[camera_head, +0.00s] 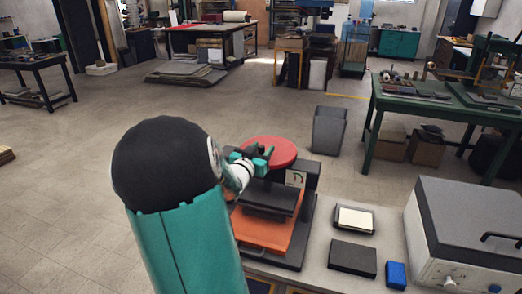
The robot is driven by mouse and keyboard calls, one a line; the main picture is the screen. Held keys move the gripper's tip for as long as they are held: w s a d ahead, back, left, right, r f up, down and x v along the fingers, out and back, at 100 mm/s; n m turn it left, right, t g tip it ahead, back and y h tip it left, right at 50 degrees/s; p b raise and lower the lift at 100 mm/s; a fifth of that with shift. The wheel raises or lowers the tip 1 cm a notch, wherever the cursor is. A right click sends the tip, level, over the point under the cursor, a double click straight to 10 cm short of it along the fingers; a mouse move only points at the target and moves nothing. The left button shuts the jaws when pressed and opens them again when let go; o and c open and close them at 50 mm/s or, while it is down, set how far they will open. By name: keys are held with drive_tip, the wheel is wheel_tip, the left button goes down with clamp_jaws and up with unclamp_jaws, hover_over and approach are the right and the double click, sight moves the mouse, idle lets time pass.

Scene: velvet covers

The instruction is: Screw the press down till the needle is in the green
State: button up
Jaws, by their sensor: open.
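The press stands on the table in front of me, with a round red handwheel (276,149) on top, a dark frame (308,192) and an orange bed (262,230). A small white gauge (295,178) faces me below the wheel's right side. It shows coloured marks, but its needle is too small to read. My gripper (263,158) is open at the near left rim of the wheel. I cannot tell whether its fingers touch the rim. My teal and black arm hides the left side of the press.
Right of the press lie a cream pad in a dark tray (355,220), a dark block (352,258) and a blue block (396,275). A large grey box (470,225) stands at the far right. A grey bin (328,130) stands on the floor behind. The floor at left is open.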

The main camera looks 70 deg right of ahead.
drive_tip(key=w+a, duration=0.1)
drive_tip(key=a, duration=1.3)
drive_tip(key=shift+w, duration=0.2)
